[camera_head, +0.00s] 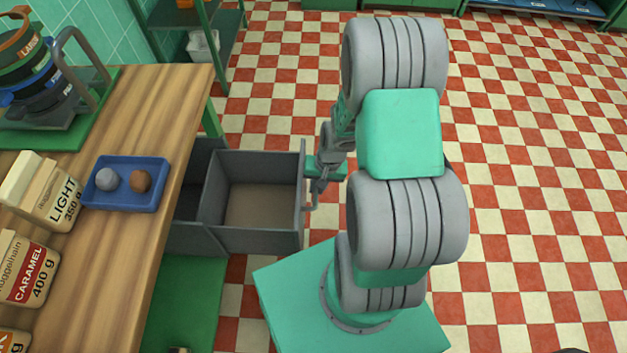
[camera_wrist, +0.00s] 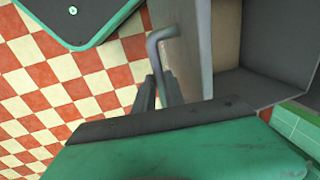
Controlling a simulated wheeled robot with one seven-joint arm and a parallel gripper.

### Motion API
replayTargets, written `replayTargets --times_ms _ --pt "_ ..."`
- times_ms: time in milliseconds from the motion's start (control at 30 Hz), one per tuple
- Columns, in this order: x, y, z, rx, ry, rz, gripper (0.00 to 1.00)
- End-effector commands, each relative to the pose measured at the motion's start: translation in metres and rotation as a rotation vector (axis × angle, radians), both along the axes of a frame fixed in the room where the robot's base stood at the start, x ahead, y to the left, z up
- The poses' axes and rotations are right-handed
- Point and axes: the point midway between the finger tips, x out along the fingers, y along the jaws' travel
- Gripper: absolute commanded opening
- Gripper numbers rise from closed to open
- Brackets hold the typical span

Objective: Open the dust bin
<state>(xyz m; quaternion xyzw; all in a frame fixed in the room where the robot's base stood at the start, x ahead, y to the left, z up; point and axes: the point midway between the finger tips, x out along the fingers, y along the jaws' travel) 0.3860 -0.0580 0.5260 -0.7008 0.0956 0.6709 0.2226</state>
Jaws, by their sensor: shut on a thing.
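The dust bin (camera_head: 255,240) is a dark grey pull-out box beneath the wooden counter. It stands drawn out past the counter edge, with its inside showing and looking empty. A bar handle (camera_head: 309,205) is on its right-hand front face. My gripper (camera_head: 318,178) is at that handle, with its fingers shut on it. In the wrist view the bent grey handle (camera_wrist: 160,40) meets the gripper fingers (camera_wrist: 160,90), beside the bin's front panel (camera_wrist: 190,50). The exact finger contact is partly hidden.
The wooden counter (camera_head: 150,240) at left holds a blue tray (camera_head: 128,207) with two round things, and several labelled packets. A green shelf rack (camera_head: 228,30) stands at the back. The checkered floor (camera_head: 530,180) at right is clear.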

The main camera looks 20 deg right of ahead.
Motion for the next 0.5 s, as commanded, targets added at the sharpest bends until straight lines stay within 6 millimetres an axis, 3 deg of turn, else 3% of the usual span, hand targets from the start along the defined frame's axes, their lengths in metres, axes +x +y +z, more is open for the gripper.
replayTargets --times_ms 367,400,500 --pt "-0.0024 -0.0008 -0.0003 0.002 0.004 0.004 0.0" --pt "-0.0024 -0.0016 -0.0004 0.002 0.004 0.003 0.17" --pt "-0.0021 -0.0018 -0.0003 0.002 0.003 0.003 0.25"
